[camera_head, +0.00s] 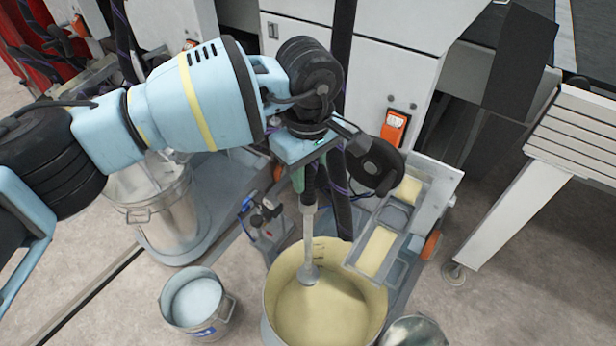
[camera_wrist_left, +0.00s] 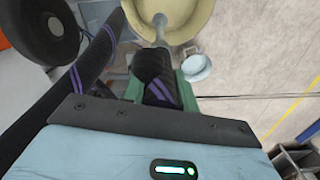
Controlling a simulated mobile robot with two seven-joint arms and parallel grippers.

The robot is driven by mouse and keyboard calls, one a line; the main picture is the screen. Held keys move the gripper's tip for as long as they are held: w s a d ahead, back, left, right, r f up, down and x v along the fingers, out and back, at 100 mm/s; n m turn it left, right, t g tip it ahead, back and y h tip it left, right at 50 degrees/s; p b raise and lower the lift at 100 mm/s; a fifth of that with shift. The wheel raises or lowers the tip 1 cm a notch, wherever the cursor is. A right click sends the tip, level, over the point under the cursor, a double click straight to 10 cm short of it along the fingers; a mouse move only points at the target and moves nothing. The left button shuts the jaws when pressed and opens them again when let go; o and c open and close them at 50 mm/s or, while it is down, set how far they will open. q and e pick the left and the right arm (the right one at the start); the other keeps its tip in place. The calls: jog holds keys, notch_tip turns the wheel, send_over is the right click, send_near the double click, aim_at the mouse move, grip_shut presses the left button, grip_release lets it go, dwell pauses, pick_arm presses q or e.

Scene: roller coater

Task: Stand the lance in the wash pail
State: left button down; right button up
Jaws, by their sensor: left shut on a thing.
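The lance (camera_head: 308,240) is a grey rod with a flared foot, hanging about upright. My left gripper (camera_head: 309,182) is shut on its dark upper part; green fingers show beside it in the left wrist view (camera_wrist_left: 160,88). The foot appears over or inside the mouth of a large drum of cream-yellow liquid (camera_head: 268,312); I cannot tell if it touches the liquid. A small metal pail with pale blue liquid (camera_head: 219,327), likely the wash pail, stands on the floor left of the drum. The pail also shows in the left wrist view (camera_wrist_left: 198,77). My right gripper is out of view.
A larger metal bucket (camera_head: 165,225) stands on a grey base at left. A tray with yellow compartments (camera_head: 397,218) sits right of the drum by the machine (camera_head: 375,65). Another metal vessel (camera_head: 415,332) is at the bottom edge. A dark hose runs beside the lance.

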pick_arm(q)
notch_tip(320, 180, up, 3)
jog(key=shift+r+p, duration=0.1)
jog(key=shift+p, duration=0.6)
notch_tip(320, 180, up, 2)
jog(key=shift+r+p, duration=0.2)
jog(key=shift+p, duration=0.5)
notch_tip(320, 180, up, 3)
jog(key=shift+r+p, duration=0.15)
jog(key=shift+p, duration=0.8)
notch_tip(320, 180, up, 2)
jog(key=shift+r+p, duration=0.1)
jog(key=shift+p, duration=0.5)
jog(key=shift+r, duration=0.2)
